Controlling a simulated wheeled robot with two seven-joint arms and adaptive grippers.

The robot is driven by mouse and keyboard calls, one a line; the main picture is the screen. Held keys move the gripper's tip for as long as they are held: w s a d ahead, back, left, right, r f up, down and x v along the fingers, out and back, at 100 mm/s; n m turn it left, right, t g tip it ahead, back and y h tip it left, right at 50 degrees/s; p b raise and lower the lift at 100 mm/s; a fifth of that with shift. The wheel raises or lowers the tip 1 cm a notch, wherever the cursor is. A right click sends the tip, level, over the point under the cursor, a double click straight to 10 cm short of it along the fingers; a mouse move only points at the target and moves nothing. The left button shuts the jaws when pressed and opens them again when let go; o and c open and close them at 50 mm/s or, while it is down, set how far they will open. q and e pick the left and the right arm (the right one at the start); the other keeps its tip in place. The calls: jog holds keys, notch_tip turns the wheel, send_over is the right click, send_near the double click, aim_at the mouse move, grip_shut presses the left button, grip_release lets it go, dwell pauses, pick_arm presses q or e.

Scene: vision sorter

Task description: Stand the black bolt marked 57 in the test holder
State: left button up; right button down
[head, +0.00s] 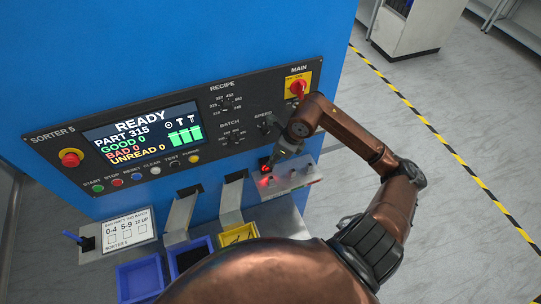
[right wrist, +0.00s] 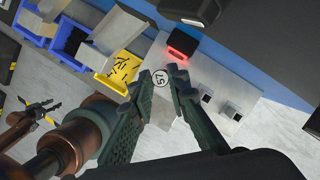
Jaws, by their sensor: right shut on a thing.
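My right gripper (head: 273,161) reaches over the pale shelf (head: 297,187) on the right of the machine's front. In the right wrist view its two dark fingers (right wrist: 159,88) are shut on the bolt (right wrist: 160,77), whose round pale head reads 57. The bolt's shank is hidden below its head. A black unit with a red glow (right wrist: 182,45) is close ahead of the fingertips. Two grey blocks with dark openings (right wrist: 206,97) (right wrist: 232,111) stand on the shelf to the right. I cannot tell which is the test holder. My left gripper (right wrist: 41,110) shows small at the left edge.
The sorter panel (head: 45,160) reads READY, PART 315, with zero counts. A card and a blue pen stand left.

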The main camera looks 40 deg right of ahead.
jog(key=shift+f, duration=0.65)
jog(key=shift+f+b, duration=0.8)
jog(key=shift+f, duration=0.4)
jog(key=shift+f+b, duration=0.65)
jog(key=shift+f, duration=0.1)
jog(key=shift+w+f, duration=0.1)
jog(key=shift+f, duration=0.1)
pick_arm(q)
jog(key=f, duration=0.3)
jog(key=shift+w+d+f, duration=0.1)
jog(key=shift+w+f, duration=0.15)
jog(key=shift+s, duration=0.2)
jog(key=shift+f+b, duration=0.55)
jog(key=shift+b, duration=0.25)
